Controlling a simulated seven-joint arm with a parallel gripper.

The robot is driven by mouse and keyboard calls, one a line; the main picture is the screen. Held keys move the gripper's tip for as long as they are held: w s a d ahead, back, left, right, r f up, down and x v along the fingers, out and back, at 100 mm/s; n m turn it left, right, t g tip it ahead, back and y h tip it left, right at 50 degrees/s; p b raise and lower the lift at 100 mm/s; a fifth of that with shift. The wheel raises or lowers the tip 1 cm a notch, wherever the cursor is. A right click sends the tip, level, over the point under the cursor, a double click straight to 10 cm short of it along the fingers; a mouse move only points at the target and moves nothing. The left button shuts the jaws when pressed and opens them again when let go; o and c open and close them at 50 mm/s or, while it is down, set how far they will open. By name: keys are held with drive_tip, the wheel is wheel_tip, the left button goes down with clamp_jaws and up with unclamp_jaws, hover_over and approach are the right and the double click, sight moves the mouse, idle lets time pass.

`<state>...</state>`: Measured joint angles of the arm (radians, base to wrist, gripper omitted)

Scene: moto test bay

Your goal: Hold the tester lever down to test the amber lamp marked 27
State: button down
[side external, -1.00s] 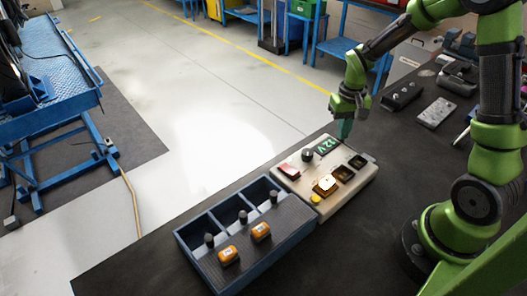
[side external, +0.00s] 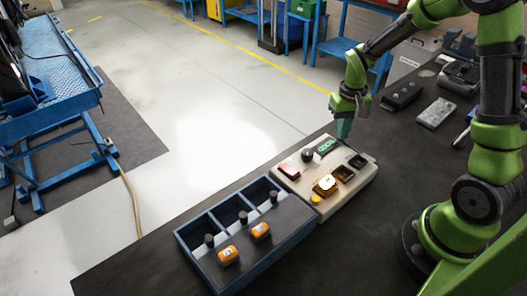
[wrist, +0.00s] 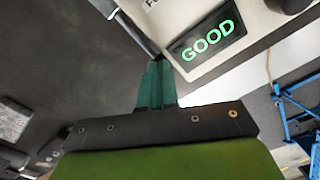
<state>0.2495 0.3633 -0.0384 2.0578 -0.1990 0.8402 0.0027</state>
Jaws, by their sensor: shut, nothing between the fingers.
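The cream tester box (side external: 345,199) sits on the dark bench, and its small screen (side external: 325,146) reads GOOD in green in the wrist view (wrist: 208,41). An amber lamp (side external: 326,185) sits in a socket on the tester and looks brightly lit; its number is too small to read. My gripper (side external: 343,134) is shut and empty, pointing down at the tester's far edge. In the wrist view its green fingertips (wrist: 158,66) meet the end of a dark bar (wrist: 137,34), apparently the lever, beside the screen. The fingers partly hide the contact.
A blue tray (side external: 246,276) adjoins the tester's left end. It holds two orange lamps (side external: 228,256) (side external: 260,232) and has several compartments. A black block (side external: 401,96) and a grey plate (side external: 436,113) lie farther back on the bench. The bench front is clear.

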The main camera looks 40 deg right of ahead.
wheel_tip(320, 180, up, 9)
idle(0.9)
drive_tip(key=s+a+r+n+t+y, duration=0.2)
drive_tip(key=s+a+r+t, duration=0.5)
drive_tip(key=s+a+r, duration=0.3)
drive_tip(key=shift+s+a+r, duration=0.2)
drive_tip(key=shift+s+a, duration=0.4)
drive_tip(key=shift+a, duration=1.1)
